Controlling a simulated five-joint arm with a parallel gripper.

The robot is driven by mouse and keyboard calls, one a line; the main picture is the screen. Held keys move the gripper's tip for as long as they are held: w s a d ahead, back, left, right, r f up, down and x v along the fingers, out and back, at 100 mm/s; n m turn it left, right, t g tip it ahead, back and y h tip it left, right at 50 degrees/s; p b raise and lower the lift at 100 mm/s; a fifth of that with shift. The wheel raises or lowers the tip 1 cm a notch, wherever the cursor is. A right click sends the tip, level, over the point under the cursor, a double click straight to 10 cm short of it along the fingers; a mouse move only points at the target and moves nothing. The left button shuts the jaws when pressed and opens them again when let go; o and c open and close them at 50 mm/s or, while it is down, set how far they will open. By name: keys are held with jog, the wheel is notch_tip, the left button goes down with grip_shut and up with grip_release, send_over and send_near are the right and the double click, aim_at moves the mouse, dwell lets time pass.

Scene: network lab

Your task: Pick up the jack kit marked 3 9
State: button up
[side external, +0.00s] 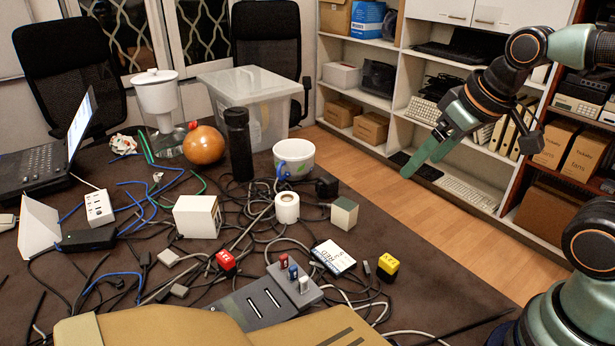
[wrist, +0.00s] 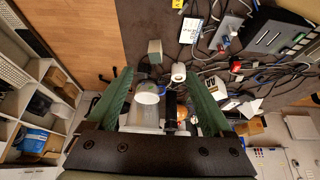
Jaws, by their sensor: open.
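Two small marked blocks lie among the cables: a red one (side external: 226,262) left of the grey device and a yellow one (side external: 388,267) to its right. Their marks are too small to read surely, so I cannot tell which, if either, reads 3 9. In the wrist view the red block (wrist: 235,67) is at the right and the yellow block (wrist: 177,3) is at the top edge. My gripper (side external: 411,168) is raised at the right, well away from both blocks. Its green fingers (wrist: 158,72) are spread and empty in the wrist view.
A grey slotted device (side external: 258,303) with coloured plugs and a white labelled card (side external: 333,257) lie between the blocks. A white mug (side external: 294,159), a white roll (side external: 287,207) and a pale box (side external: 344,213) stand behind. Cables cover much of the table; its right part is clearer.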

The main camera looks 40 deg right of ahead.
jog(key=n+g, duration=0.2)
jog(key=g, duration=0.4)
send_over(354, 208)
notch_tip(354, 208, down, 12)
jog(key=shift+w+f+n, duration=0.15)
jog(key=shift+f+n, duration=0.05)
jog(key=shift+n, duration=0.1)
notch_tip(354, 208, down, 12)
jog(key=shift+f, duration=0.1)
grip_shut()
